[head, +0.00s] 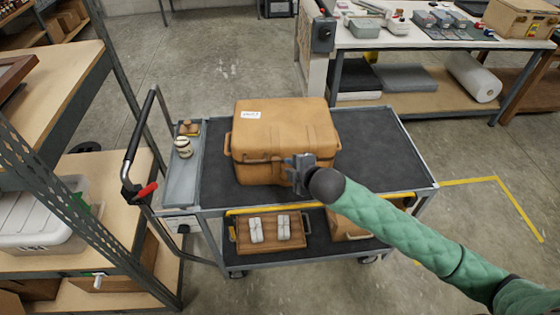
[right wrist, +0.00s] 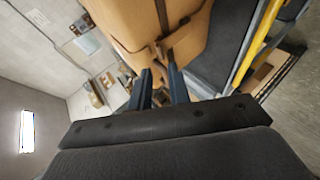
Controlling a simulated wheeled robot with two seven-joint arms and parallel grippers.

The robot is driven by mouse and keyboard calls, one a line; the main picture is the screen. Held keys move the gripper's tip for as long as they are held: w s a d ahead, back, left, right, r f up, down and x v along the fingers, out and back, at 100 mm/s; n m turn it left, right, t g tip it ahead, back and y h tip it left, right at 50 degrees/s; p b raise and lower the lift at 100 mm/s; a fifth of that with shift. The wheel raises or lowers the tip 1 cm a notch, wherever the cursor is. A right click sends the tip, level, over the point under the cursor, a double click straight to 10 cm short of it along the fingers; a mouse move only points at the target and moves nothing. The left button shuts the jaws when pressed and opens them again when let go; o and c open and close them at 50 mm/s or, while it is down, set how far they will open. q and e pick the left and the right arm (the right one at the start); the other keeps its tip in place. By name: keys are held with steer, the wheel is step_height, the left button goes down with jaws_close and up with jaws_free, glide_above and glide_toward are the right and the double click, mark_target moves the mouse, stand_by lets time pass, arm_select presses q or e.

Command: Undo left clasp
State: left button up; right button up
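A tan hard case (head: 285,125) with a white label on its lid stands shut on the cart's top shelf. Its front face is towards me; the clasps there are small and hard to make out. My right gripper (head: 292,162) is at the right part of the case's front and hides some of it. In the right wrist view its two fingers (right wrist: 162,84) are apart with nothing between them. The case (right wrist: 125,20) lies just beyond the fingertips, with a tan clasp-like tab (right wrist: 163,48) near them. Contact cannot be told. My left gripper is not in view.
The grey cart (head: 375,150) has free dark mat right of the case. A side tray (head: 182,185) holds a small jar (head: 183,147). A wooden tray (head: 270,235) sits on the lower shelf. Shelving (head: 45,210) stands close at left; a workbench (head: 420,40) stands behind.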

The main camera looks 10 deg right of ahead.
mark_target(278, 160)
steer(key=p+x, duration=0.3)
steer(key=x, duration=0.3)
steer(key=shift+w, duration=0.2)
steer(key=shift+w+a+f, duration=0.2)
steer(key=shift+w+f, duration=0.2)
jaws_close()
